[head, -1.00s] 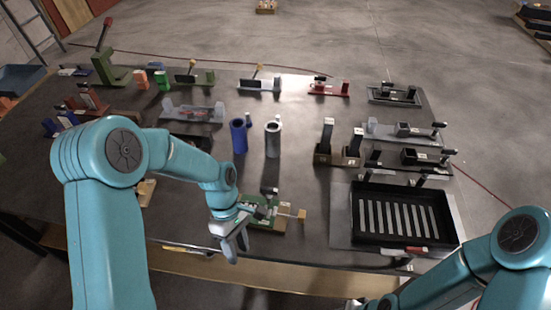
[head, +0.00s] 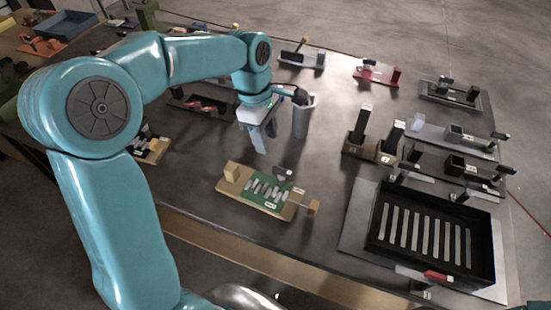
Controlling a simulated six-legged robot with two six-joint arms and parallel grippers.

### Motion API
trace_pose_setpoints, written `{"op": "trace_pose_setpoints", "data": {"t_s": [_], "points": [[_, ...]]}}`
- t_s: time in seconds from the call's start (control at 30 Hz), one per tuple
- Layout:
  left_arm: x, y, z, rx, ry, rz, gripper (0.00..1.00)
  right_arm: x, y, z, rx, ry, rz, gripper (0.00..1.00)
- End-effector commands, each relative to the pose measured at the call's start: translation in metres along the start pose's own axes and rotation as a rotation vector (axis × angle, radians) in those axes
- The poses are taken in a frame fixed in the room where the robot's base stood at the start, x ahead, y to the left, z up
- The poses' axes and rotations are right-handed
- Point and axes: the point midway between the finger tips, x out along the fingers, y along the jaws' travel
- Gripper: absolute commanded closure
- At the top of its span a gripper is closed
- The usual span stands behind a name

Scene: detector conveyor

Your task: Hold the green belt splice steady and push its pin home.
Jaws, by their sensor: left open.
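The green belt splice (head: 262,187) lies on a wooden base near the table's front edge, with a row of pale metal links across it. Its pin sticks out at the right end and carries a wooden block handle (head: 313,207). A second wooden block (head: 232,171) stands at the base's left end. My left gripper (head: 262,142) is open, pointing down, above and behind the splice and apart from it. It is in front of the grey cylinder (head: 301,116) and hides part of what lies behind. My right gripper is not in view.
A black slatted tray (head: 377,235) stands at the right front. Two dark upright blocks (head: 359,140) stand behind the splice to the right. Several small fixtures line the back and right. The table is clear just around the splice.

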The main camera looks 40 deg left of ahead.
Motion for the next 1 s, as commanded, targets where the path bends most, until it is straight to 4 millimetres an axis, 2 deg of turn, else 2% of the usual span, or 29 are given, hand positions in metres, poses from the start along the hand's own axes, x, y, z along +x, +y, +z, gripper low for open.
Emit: {"op": "trace_pose_setpoints", "data": {"t_s": [0.03,0.2,0.5,0.7,1.0], "points": [[0.013,-0.001,0.0,0.0,0.0,-0.007,0.58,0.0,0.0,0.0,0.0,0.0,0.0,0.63],[0.051,0.0,0.002,0.001,-0.001,-0.008,0.58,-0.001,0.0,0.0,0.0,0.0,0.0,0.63],[0.11,0.003,0.005,0.004,-0.001,-0.007,0.58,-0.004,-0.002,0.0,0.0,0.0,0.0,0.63],[0.13,0.005,0.006,0.005,0.0,-0.003,0.58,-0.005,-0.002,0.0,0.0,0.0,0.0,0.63],[0.134,0.005,0.006,0.004,-0.001,-0.002,0.58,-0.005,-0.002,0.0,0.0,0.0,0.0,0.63]]}}
